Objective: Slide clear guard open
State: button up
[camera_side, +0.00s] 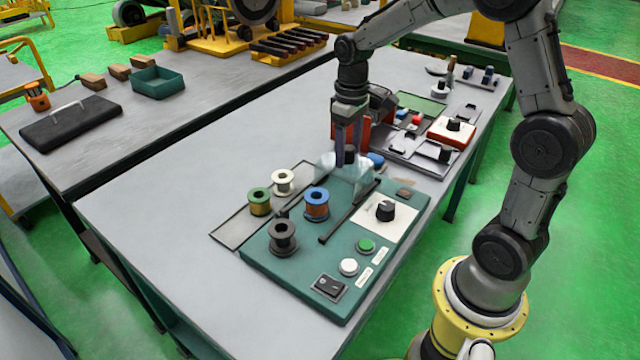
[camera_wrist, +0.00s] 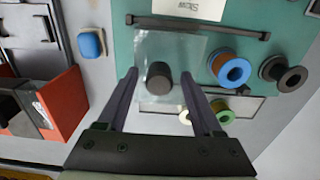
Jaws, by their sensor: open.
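The clear guard (camera_side: 331,165) is a see-through panel at the far end of the green winding panel (camera_side: 262,249), by the dark rails. It also shows in the wrist view (camera_wrist: 188,48), beside the black rail (camera_wrist: 196,26). A black round knob (camera_wrist: 159,78) stands on the guard. My gripper (camera_side: 349,150) points down at the guard. In the wrist view my gripper (camera_wrist: 160,79) is open, with one finger on each side of the knob. I cannot tell whether either finger touches it.
Blue (camera_side: 316,203), green (camera_side: 259,201), white (camera_side: 283,182) and black (camera_side: 282,238) spools stand near the guard. A dial (camera_side: 386,210) and buttons lie along the panel's right side. A red-and-black block (camera_side: 375,112) stands close behind my gripper. The table's left part is clear.

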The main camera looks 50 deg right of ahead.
jog(key=shift+r, duration=2.95)
jog(key=shift+a+r, duration=0.25)
jog(key=shift+r, duration=0.05)
jog(key=s+a+r+n+t, duration=0.1)
jog(key=s+a+r+t, duration=0.1)
jog(key=s+a+r, duration=0.3)
jog(key=s+a+f+m+t, duration=0.1)
jog(key=s+a+t, duration=0.2)
jog(key=s, duration=1.1)
jog(key=shift+s+a+f+t, duration=0.15)
jog(key=shift+a+f+t, duration=0.2)
jog(key=shift+a, duration=0.2)
